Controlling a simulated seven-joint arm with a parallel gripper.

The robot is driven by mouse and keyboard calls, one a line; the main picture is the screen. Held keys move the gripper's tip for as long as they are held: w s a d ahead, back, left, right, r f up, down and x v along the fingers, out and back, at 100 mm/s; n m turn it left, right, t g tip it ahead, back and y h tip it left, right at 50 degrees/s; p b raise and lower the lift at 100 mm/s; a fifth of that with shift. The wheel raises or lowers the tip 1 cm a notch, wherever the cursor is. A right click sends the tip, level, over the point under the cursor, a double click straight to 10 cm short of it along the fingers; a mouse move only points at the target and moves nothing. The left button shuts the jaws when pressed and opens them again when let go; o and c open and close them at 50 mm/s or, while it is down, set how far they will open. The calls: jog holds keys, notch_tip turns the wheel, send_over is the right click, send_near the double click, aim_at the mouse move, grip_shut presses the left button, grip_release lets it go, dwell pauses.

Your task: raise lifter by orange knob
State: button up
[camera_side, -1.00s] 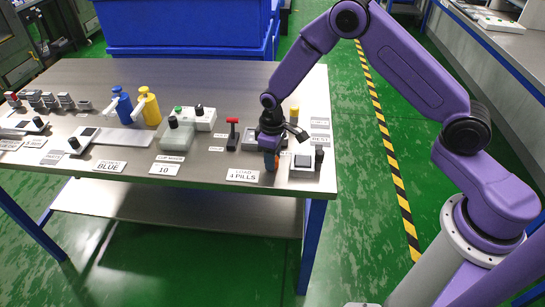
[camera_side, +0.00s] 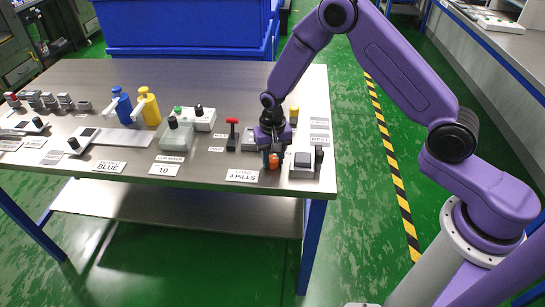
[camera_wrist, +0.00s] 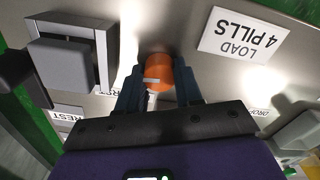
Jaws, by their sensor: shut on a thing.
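The orange knob (camera_side: 273,162) is small and round, near the front right of the table. In the wrist view the orange knob (camera_wrist: 159,74) sits between my two dark blue fingers, which close on it from both sides. My gripper (camera_side: 271,153) points down from above and is shut on the knob. What the knob is fixed to is hidden under my gripper, so I cannot make out the lifter's height.
A grey block in a pale frame (camera_side: 303,160) with a black knob stands close to the right. A red-topped lever (camera_side: 232,134) stands to the left. The "LOAD 4 PILLS" label (camera_wrist: 241,35) lies flat nearby. A yellow-topped post (camera_side: 294,115) stands behind.

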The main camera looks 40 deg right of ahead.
aim_at(273, 158)
jog(key=shift+m, duration=1.6)
jog(key=o, duration=1)
jog(key=shift+o, duration=0.2)
jog(key=shift+r, duration=0.1)
notch_tip(273, 158, up, 17)
jog(key=shift+r, duration=0.15)
